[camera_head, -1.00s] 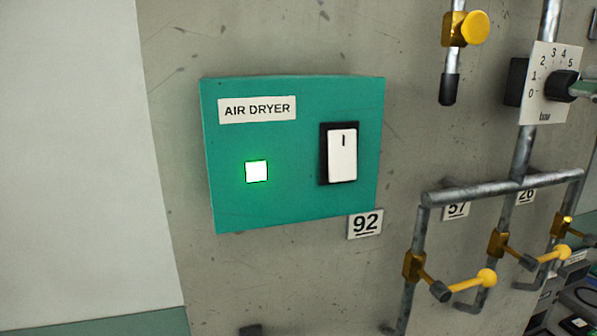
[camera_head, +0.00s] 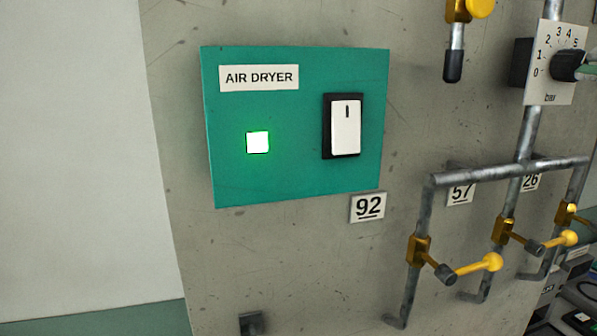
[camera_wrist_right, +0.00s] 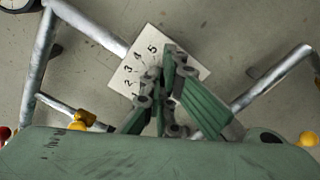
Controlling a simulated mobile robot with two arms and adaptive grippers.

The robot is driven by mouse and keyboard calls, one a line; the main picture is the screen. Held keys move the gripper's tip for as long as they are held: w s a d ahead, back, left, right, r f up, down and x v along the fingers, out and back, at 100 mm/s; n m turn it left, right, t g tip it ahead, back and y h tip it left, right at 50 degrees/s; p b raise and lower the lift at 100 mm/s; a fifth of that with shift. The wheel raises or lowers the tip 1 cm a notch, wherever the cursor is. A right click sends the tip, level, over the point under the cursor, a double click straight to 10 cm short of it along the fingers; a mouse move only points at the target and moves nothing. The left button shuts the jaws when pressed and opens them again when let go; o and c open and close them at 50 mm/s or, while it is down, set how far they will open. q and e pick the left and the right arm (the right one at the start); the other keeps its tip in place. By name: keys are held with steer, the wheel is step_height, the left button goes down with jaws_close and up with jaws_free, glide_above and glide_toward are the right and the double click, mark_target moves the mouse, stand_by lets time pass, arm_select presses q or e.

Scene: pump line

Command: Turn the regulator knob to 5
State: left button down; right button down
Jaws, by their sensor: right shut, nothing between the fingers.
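The regulator's white scale plate (camera_head: 550,93) is at the upper right of the head view, with marks from 0 to 5 and "bar" below. Its dark knob (camera_head: 568,66) sits on the plate; I cannot read its pointer. The green tip of my right gripper (camera_head: 590,70) shows at the right picture edge, close by the knob; contact cannot be told. In the right wrist view the scale plate (camera_wrist_right: 137,66) lies behind my right gripper (camera_wrist_right: 168,66), which is shut and empty and covers the knob. My left gripper is not in view.
A teal air dryer box (camera_head: 295,178) with a lit green lamp and a white switch (camera_head: 345,127) is on the wall. Grey pipes (camera_head: 480,172) with yellow-handled valves (camera_head: 490,262) run below the regulator. Another yellow-knobbed valve (camera_head: 480,8) is left of it.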

steer(key=shift+w+f, duration=0.15)
steer(key=shift+f, duration=0.15)
steer(key=shift+d+r, duration=0.1)
steer(key=shift+d, duration=0.1)
stand_by(0.4)
steer(key=b+v, duration=0.1)
steer(key=v, duration=0.1)
steer(key=b+v, duration=0.1)
steer(key=b, duration=0.1)
steer(key=b+v, duration=0.1)
steer(key=v, duration=0.1)
steer(key=shift+s+d+r, duration=0.15)
steer(key=shift+s+d, duration=0.1)
steer(key=shift+d, duration=0.1)
steer(key=shift+w+b, duration=0.15)
steer(key=shift+b, duration=0.15)
